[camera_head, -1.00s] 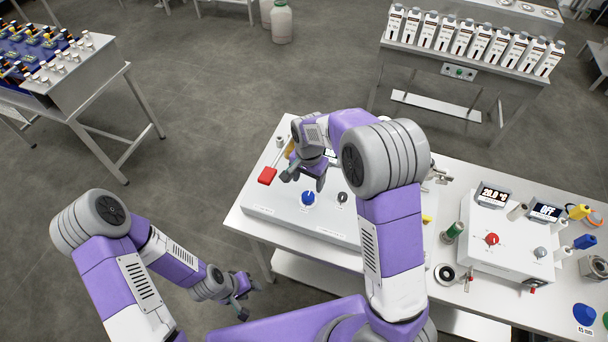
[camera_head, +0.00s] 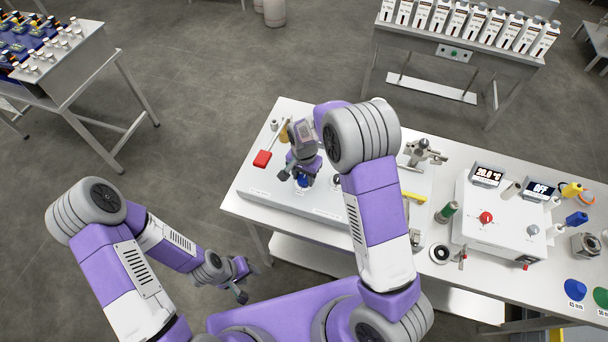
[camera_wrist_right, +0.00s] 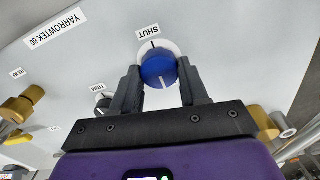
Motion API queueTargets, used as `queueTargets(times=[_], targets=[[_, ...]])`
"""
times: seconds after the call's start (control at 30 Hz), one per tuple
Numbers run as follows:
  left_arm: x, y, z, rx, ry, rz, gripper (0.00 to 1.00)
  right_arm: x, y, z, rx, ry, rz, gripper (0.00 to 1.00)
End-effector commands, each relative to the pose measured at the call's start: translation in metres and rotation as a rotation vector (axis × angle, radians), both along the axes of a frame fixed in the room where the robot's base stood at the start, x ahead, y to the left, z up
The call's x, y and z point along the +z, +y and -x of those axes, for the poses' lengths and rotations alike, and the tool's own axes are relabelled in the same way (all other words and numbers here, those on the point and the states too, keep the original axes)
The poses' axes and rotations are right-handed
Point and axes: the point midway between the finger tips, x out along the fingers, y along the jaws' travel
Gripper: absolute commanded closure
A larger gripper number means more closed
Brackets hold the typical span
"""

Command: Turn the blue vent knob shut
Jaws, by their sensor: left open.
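The blue vent knob (camera_wrist_right: 158,70) is between the two fingers of my right gripper (camera_wrist_right: 160,88) in the right wrist view. The fingers lie close against its two sides. A white line shows on the knob's lower face, and a dark tick is on the pale disc above it, beside the SHUT label (camera_wrist_right: 149,32). In the head view the knob (camera_head: 303,181) is mostly hidden by my right gripper (camera_head: 297,177). My left gripper (camera_head: 241,281) is open and empty, off the table's front left.
A TRIM knob (camera_wrist_right: 103,101) is left of the gripper in the wrist view.

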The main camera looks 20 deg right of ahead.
Motion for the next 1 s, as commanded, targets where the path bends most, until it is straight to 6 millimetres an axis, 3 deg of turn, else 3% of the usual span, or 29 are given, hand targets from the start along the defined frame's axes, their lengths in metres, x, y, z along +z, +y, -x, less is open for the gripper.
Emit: queueTargets(times=[0.03, 0.17, 0.57, 1.0], targets=[[0.0, 0.0, 0.0, 0.0, 0.0, 0.0, 0.57, 0.0, 0.0, 0.0, 0.0, 0.0, 0.0, 0.67], [0.0, 0.0, 0.0, 0.0, 0.0, 0.0, 0.57, 0.0, 0.0, 0.0, 0.0, 0.0, 0.0, 0.86], [-0.004, 0.0, 0.0, 0.0, 0.0, 0.0, 0.57, 0.0, 0.0, 0.0, 0.084, -0.001, -0.001, 0.86], [-0.016, 0.0, 0.0, 0.0, 0.0, 0.0, 0.57, 0.0, 0.001, -0.001, 0.451, -0.002, -0.001, 0.86]])
